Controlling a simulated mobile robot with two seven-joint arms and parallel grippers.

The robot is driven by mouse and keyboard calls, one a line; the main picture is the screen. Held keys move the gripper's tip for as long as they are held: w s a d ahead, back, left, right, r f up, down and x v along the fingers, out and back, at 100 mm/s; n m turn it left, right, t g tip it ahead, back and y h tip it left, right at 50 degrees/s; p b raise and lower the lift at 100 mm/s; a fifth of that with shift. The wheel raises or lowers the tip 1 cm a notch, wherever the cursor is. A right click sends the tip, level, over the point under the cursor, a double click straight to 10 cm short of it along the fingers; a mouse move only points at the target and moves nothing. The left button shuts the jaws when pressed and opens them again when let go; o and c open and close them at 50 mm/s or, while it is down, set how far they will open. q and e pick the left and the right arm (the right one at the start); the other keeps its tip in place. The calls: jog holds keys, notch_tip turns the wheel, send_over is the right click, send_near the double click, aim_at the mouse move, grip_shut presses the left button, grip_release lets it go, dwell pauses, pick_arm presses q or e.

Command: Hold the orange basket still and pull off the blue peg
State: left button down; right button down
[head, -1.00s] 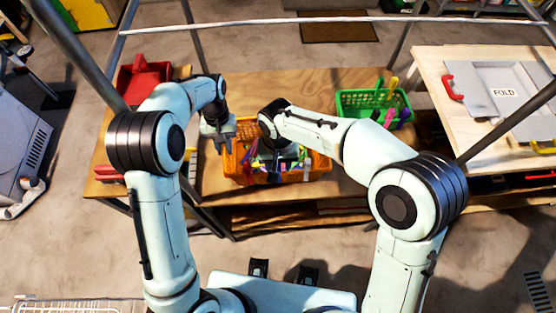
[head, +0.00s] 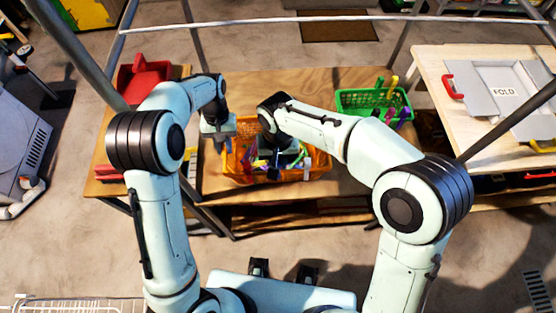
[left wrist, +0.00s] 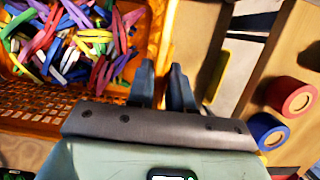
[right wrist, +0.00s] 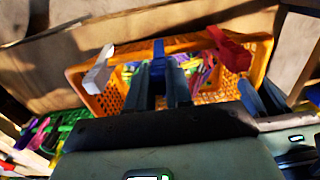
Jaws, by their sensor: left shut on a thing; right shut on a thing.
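The orange basket (head: 236,168) stands on the wooden bench, full of coloured pegs. My left gripper (head: 222,146) is at its left side. In the left wrist view, the left gripper (left wrist: 165,78) is shut on the orange basket's rim (left wrist: 168,32). In the right wrist view, the blue peg (right wrist: 159,48) stands at the basket's rim (right wrist: 190,44), between a white peg (right wrist: 97,72) and a red peg (right wrist: 229,48). My right gripper (right wrist: 158,78) is shut on the blue peg. The peg's lower part is hidden by the fingers.
A green basket (head: 350,101) with pegs stands at the bench's back right. A red container (head: 143,78) is at the left. Red (left wrist: 290,95) and blue (left wrist: 268,131) round objects are near my left gripper. Bare wood (head: 285,85) lies behind the orange basket.

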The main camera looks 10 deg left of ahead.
jog(key=shift+r, duration=3.4)
pick_arm(q)
jog(key=c, duration=0.9)
grip_release()
jog(key=shift+c, duration=0.2)
jog(key=v, duration=1.2)
